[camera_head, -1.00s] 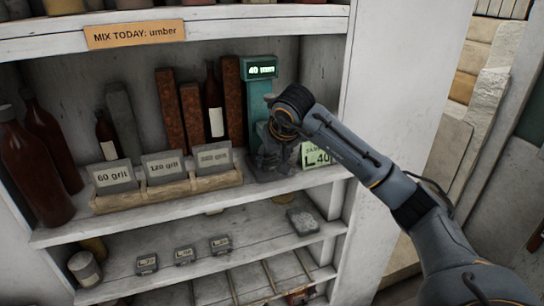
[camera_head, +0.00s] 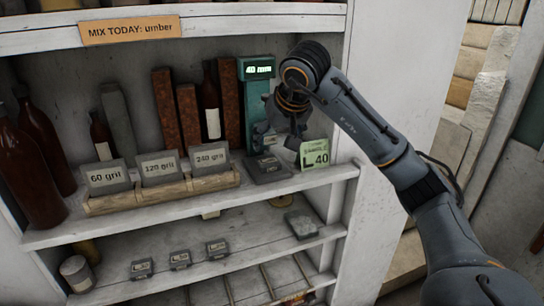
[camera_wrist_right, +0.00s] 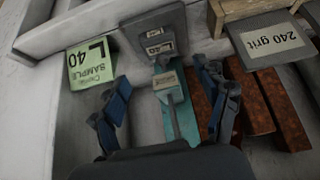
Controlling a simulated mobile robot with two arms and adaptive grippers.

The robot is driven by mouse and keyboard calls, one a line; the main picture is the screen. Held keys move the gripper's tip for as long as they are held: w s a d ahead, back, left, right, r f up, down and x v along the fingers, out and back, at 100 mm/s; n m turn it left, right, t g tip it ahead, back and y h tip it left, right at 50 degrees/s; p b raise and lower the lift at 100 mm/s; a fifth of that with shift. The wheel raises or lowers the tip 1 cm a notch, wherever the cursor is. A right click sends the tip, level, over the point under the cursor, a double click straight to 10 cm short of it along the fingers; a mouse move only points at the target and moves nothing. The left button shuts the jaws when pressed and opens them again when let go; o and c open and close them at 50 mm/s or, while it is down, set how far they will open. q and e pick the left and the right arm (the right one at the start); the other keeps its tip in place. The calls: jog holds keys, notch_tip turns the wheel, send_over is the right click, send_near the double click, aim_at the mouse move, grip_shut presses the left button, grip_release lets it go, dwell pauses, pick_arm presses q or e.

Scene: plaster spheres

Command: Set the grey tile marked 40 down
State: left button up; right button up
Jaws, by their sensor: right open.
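The grey tile marked 40 (camera_head: 267,168) lies on the upper open shelf, at the foot of a teal gauge (camera_head: 258,100) whose display reads 40 mm. In the right wrist view the tile (camera_wrist_right: 150,24) shows a pale 40 label at the top centre. My right gripper (camera_head: 283,138) is above the tile and in front of the gauge, apart from the tile. In the wrist view its two blue-grey fingers (camera_wrist_right: 163,82) are spread with nothing held between them. My left gripper is not in view.
A green sample card marked L 40 (camera_head: 314,154) stands right of the tile. A wooden rack (camera_head: 165,193) with 60, 120 and 240 grit blocks is to the left. Bottles and rusty bars stand behind. Small tiles (camera_head: 180,259) lie on the lower shelf (camera_head: 250,234).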

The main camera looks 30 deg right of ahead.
jog(key=shift+v, duration=1.65)
